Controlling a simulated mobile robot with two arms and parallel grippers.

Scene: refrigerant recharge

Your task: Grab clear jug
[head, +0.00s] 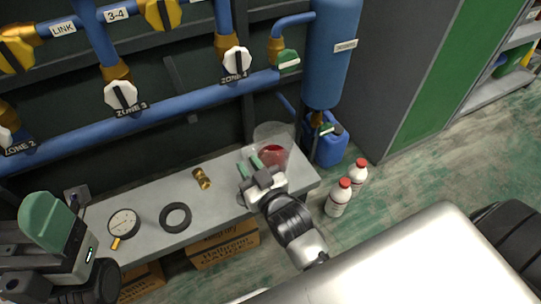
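The clear jug (280,134) stands upright near the right end of the grey bench, with red liquid in its bottom. My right gripper (262,161) is at the jug's near left side, its green fingertips pointing toward it. The two fingers look apart, with a gap between them. They overlap the jug's lower left part in the picture; whether they touch it I cannot tell. My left gripper (48,222) is at the lower left, away from the jug; only a green pad shows clearly, and its opening is hidden.
The bench (226,204) also holds a gauge (123,223), a black ring (175,203) and a brass fitting (202,178). A blue tank (333,60) hangs above right, over a blue canister (331,152). Red-capped bottles (339,199) stand on the floor. Cardboard boxes (226,250) sit beneath the bench.

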